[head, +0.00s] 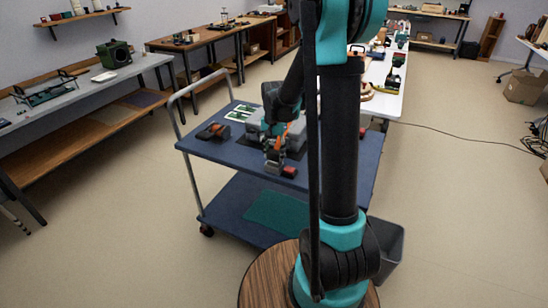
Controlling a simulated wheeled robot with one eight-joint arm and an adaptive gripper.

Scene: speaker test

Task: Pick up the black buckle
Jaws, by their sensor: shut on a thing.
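My gripper (276,157) is over the top shelf of the blue cart, pointing down, with its fingers low near the surface. It is shut on a small dark thing (273,170) between its fingertips. This may be the black buckle, but it is too small and too covered by the fingers to tell its shape. I cannot tell whether it touches the shelf. A small red and dark block (289,171) lies just to the right of the fingertips.
The blue cart (232,149) also bears a brown and black object (213,131), a green and white sheet (241,112) and grey items behind my gripper. My arm hides its right part. A white table (388,104) stands behind; a grey bin (391,255) stands at right.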

